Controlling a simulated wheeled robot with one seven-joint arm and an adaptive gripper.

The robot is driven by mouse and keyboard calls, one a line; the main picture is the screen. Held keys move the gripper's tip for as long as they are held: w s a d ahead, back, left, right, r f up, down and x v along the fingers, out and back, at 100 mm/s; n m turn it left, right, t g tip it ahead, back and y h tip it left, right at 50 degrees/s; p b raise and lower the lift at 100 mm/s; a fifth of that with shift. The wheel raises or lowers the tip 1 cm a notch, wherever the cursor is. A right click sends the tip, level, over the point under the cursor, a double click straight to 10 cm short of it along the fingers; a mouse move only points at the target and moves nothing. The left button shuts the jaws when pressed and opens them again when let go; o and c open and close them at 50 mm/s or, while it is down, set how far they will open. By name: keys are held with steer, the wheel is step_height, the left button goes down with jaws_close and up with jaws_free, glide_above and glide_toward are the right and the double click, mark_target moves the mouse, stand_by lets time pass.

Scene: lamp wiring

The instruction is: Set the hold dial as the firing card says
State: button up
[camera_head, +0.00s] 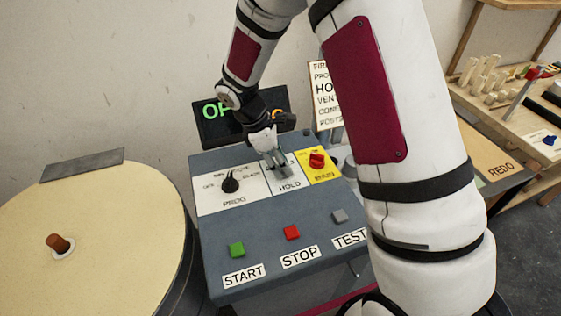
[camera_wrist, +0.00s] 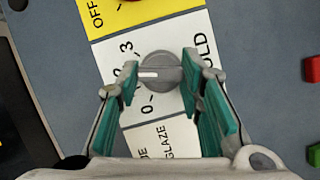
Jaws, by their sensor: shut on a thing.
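The grey hold dial (camera_wrist: 162,70) sits on a white plate lettered HOLD. In the wrist view its white pointer mark faces left, toward scale marks partly covered by a fingertip; 0 and 3 are readable. My gripper (camera_wrist: 160,75) is shut on the dial, one teal-padded finger on each side. In the head view my gripper (camera_head: 275,163) reaches down to the HOLD plate (camera_head: 288,187) and hides most of the dial. The firing card (camera_head: 324,90) stands behind the panel; my arm covers its right part, so the hold value cannot be read.
The black PROG dial (camera_head: 230,183) is left of the hold dial, the red MAIN switch (camera_head: 317,160) right. START (camera_head: 236,250), STOP (camera_head: 292,232) and TEST (camera_head: 340,215) buttons are nearer. A dark display (camera_head: 215,125) stands behind. A round lid (camera_head: 100,220) lies left.

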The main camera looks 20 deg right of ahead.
stand_by(0.4)
steer(key=o, duration=1.2)
steer(key=shift+c, duration=0.2)
steer(key=v, duration=1.2)
steer(key=shift+d+r, duration=0.1)
steer(key=s+d+r+m+t+y, duration=0.1)
steer(key=s+r+m+t, duration=0.1)
steer(key=s+r+m, duration=0.3)
steer(key=s+d+r+m+t+y, duration=0.2)
steer(key=s+r+m, duration=0.2)
steer(key=s, duration=0.7)
steer(key=s+d+r+m+t+y, duration=0.1)
steer(key=s+d+r+m+t, duration=0.1)
steer(key=s+r+m, duration=0.3)
steer(key=s+r+t, duration=0.1)
steer(key=s, duration=0.2)
steer(key=shift+r+m, duration=0.3)
steer(key=shift+r, duration=0.05)
